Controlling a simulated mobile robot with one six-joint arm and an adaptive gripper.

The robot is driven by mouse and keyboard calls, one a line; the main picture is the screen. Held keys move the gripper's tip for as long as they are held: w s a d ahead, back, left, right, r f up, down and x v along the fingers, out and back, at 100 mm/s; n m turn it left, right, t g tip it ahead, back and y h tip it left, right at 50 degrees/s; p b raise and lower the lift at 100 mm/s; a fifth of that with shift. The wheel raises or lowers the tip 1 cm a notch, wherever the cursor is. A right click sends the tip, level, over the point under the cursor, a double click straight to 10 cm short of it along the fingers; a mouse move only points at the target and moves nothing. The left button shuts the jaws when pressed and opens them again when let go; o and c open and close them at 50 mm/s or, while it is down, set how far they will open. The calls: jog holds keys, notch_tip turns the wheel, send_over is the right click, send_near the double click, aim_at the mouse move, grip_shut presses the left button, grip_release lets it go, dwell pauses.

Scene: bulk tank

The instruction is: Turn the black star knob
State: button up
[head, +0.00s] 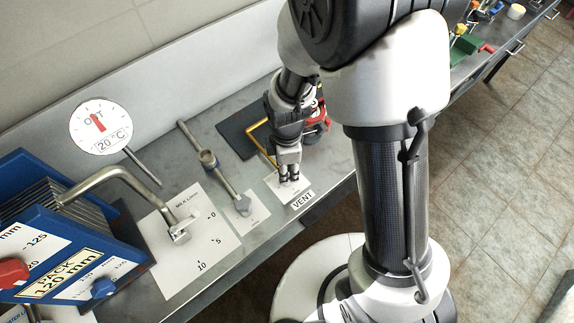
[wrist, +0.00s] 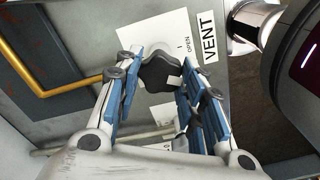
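The black star knob (wrist: 160,72) sits on a white plate (wrist: 152,34) marked OPEN, beside a VENT label (wrist: 209,37). A white mark shows on the knob's lower right side. My gripper (wrist: 159,76) has its two blue-padded fingers on either side of the knob, very close to it. I cannot tell whether both pads touch it. In the head view my gripper (head: 289,178) points down at the plate (head: 272,188) behind the VENT label (head: 302,200), and the fingers hide the knob.
A yellow bent rod (head: 257,133) lies near a dark panel (head: 240,138), with a red part (head: 318,122) beside my gripper. A valve lever (head: 224,180) and a curved metal handle (head: 110,176) stand to the left. The bench's front edge is close.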

jog(key=o, duration=0.4)
jog(key=shift+c, duration=0.2)
jog(key=shift+r, duration=0.15)
notch_tip(320, 180, up, 12)
dwell(0.6)
jog(key=s+d+r+m+t, duration=0.4)
jog(key=s+d+r+m, duration=0.6)
jog(key=m, duration=0.8)
jog(key=s+r, duration=0.3)
jog(key=r, duration=0.1)
jog(key=shift+s+d+r+m+t, duration=0.25)
jog(key=shift+d+r+m+t, duration=0.05)
jog(key=shift+d+r+m, duration=0.1)
